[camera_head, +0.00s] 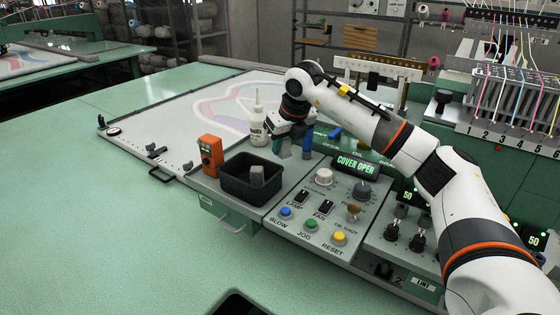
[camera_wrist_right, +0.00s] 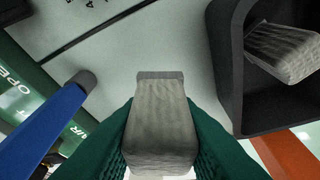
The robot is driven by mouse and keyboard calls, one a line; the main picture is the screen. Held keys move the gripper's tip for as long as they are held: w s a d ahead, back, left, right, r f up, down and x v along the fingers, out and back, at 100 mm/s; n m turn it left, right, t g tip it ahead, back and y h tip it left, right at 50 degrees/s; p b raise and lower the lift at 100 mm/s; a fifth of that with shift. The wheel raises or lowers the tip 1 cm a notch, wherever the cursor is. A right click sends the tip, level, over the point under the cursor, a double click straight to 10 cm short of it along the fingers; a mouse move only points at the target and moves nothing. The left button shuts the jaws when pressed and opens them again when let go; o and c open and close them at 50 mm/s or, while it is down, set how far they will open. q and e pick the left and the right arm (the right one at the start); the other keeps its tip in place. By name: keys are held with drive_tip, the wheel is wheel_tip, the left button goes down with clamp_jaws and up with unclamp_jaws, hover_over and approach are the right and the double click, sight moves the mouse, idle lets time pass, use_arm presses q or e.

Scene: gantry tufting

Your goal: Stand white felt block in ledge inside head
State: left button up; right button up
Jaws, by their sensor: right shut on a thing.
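My right gripper (camera_head: 294,150) reaches down over the machine's front, just behind the black bin. In the right wrist view its green fingers (camera_wrist_right: 160,140) are shut on a pale grey-white felt block (camera_wrist_right: 160,125), whose end sticks out between them. The block is hard to make out in the head view, hidden by the gripper. A similar pale block (camera_wrist_right: 283,50) lies in the black bin (camera_head: 238,184), and it also shows in the head view (camera_head: 257,175). The ledge inside the head cannot be made out. My left gripper is not in view.
A panel display (camera_head: 355,165) reads COVER OPEN. A white bottle (camera_head: 257,128) and an orange device (camera_head: 209,156) stand near the bin. A blue lever (camera_wrist_right: 50,125) is close left of the gripper in the wrist view. Threaded needle bars (camera_head: 515,90) stand at right.

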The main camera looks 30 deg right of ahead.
sight(283, 159)
drive_tip(key=shift+f, duration=0.4)
wheel_tip(283, 159, down, 4)
drive_tip(key=shift+r+p, duration=0.2)
drive_tip(key=shift+p, duration=0.15)
drive_tip(key=shift+f, duration=0.25)
drive_tip(key=o, duration=0.9)
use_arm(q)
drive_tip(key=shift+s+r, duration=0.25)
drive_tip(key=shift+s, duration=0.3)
use_arm(e)
drive_tip(key=shift+o, duration=0.2)
drive_tip(key=shift+r, duration=0.2)
use_arm(q)
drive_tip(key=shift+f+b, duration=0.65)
drive_tip(key=shift+b, duration=0.15)
use_arm(e)
drive_tip(key=v, duration=1.2)
